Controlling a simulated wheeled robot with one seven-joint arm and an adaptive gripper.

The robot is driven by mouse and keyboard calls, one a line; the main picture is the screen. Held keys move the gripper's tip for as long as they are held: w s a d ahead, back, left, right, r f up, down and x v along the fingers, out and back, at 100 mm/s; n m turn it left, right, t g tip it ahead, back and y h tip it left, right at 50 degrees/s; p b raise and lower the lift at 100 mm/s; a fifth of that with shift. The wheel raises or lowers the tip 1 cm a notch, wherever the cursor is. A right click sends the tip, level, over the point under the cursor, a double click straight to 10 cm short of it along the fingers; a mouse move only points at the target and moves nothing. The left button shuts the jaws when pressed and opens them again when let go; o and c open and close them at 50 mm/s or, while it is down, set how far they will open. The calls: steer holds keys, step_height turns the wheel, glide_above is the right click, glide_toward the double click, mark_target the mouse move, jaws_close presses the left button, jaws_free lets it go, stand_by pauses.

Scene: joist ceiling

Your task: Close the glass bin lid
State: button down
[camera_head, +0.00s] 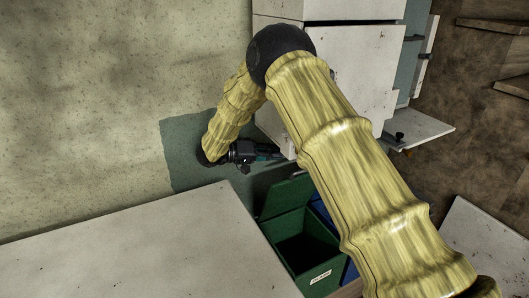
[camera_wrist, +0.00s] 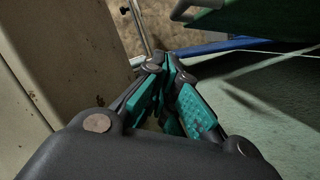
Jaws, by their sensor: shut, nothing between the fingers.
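A green bin (camera_head: 302,252) stands at the lower middle of the head view, with a small white label on its front too small to read surely. Its green lid (camera_head: 286,196) is raised at the back, leaving the dark inside showing. My gripper (camera_head: 276,155) is beyond the raised lid, close to the white cabinet. In the wrist view my gripper (camera_wrist: 166,62) is shut and empty, its teal-padded fingers together. A green panel edge (camera_wrist: 207,14), probably the lid, shows at the upper right, apart from the fingers.
A blue bin (camera_head: 323,212) stands right of the green one, mostly hidden by my arm. A white cabinet (camera_head: 365,70) is behind, also at the left of the wrist view (camera_wrist: 65,45). A pale countertop (camera_head: 140,250) fills the lower left.

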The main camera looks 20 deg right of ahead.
steer(key=shift+s+d+f+p, duration=0.25)
steer(key=shift+s+d+f, duration=0.3)
steer(key=shift+d, duration=0.2)
steer(key=shift+s+d+f+p, duration=0.3)
steer(key=shift+s+d+f, duration=0.15)
steer(key=shift+d+f, duration=0.3)
steer(key=shift+s+d+f+p, duration=0.25)
steer(key=shift+s+d+f, duration=0.25)
steer(key=shift+d, duration=0.3)
